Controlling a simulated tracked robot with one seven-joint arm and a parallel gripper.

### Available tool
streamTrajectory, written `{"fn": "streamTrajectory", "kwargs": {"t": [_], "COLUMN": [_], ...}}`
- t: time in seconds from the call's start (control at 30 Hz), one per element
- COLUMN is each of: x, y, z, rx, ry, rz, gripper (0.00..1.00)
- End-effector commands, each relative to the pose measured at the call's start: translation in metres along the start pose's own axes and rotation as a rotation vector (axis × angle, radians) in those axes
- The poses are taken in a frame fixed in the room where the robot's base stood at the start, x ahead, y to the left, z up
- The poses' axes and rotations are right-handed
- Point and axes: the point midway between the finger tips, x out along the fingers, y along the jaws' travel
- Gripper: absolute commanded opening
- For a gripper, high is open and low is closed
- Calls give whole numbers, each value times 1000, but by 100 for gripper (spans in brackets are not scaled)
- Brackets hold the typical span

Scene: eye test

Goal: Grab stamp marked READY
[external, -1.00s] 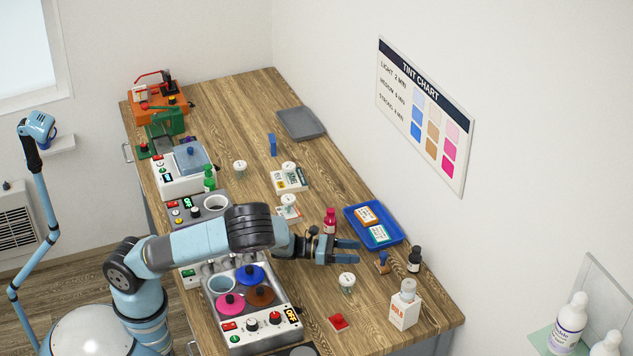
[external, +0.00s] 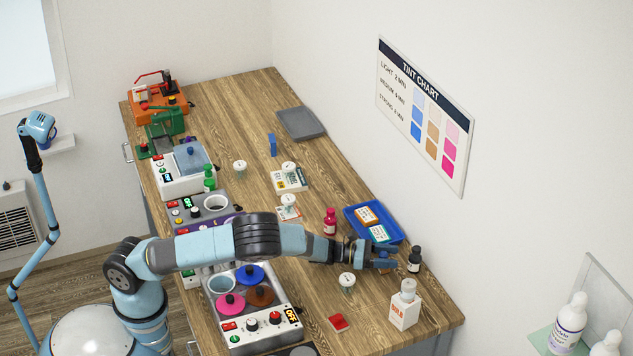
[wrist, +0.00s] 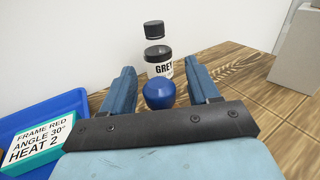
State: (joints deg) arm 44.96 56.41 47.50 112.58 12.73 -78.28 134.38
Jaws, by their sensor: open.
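A blue round knob (wrist: 158,95), which looks like a stamp's handle, sits between my gripper's open fingers in the wrist view. I see no READY marking; the stamp's lower part is hidden by my gripper. My gripper (wrist: 158,68) is open, with one finger on each side of the knob, and I cannot tell whether they touch it.
A dark-capped GREY bottle (wrist: 157,62) stands just beyond the knob. A blue tray (wrist: 72,101) with a teal-edged card (wrist: 38,142) is close on the left.

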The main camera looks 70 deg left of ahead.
Motion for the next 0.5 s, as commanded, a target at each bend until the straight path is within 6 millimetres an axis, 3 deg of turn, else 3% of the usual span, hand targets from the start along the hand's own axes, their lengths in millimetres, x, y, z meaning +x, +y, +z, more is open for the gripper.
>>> {"fn": "streamTrajectory", "kwargs": {"t": [0.27, 0.5], "x": [4, 3], "y": [0, 0], "z": [0, 0], "rx": [0, 0], "ry": [0, 0], "rz": [-1, -1], "gripper": [60, 38]}}
